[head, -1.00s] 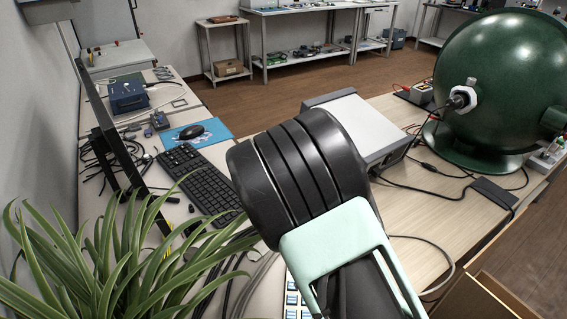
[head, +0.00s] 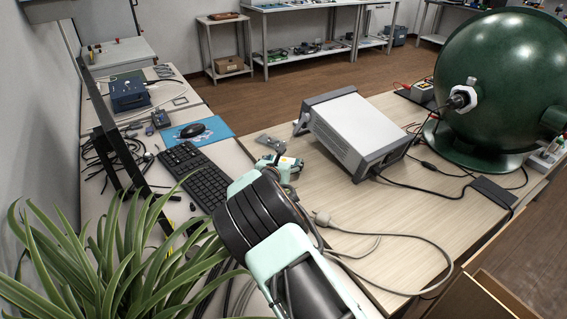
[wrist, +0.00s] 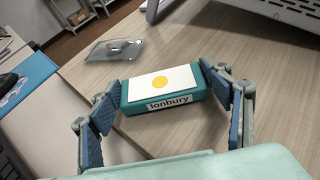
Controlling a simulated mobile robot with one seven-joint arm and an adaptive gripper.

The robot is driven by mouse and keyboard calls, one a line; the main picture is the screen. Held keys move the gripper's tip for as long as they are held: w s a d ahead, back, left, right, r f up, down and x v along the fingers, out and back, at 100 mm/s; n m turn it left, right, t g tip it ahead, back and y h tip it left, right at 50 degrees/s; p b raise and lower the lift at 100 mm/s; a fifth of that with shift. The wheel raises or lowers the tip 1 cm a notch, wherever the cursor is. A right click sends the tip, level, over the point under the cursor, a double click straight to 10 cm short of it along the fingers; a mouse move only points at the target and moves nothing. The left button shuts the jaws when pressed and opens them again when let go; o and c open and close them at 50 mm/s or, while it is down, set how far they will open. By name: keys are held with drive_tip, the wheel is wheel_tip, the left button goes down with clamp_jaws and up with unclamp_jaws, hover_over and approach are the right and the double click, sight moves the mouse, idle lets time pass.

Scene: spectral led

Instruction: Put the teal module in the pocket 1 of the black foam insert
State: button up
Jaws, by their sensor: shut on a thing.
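The teal module (wrist: 162,90) is a small teal block with a white top, a yellow dot and a "lonbury" label on its near side. In the wrist view my gripper (wrist: 163,96) is shut on it, one blue finger pad at each end. I cannot tell whether the module touches the table or hangs just above it. In the head view my gripper (head: 280,167) is small and partly behind my own arm, over the table's left part. I see no black foam insert or pocket in either view.
A grey metal plate (wrist: 113,50) lies on the wooden table (head: 420,215) beyond the module. A grey-white instrument (head: 355,130) stands to the right, with cables (head: 400,238) nearby. A large green sphere (head: 500,85), a keyboard (head: 198,178) and a plant (head: 110,255) flank the area.

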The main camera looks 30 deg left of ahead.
drive_tip(key=shift+f, duration=0.2)
drive_tip(key=shift+f, duration=0.15)
drive_tip(key=shift+f, duration=0.1)
drive_tip(key=o, duration=1.2)
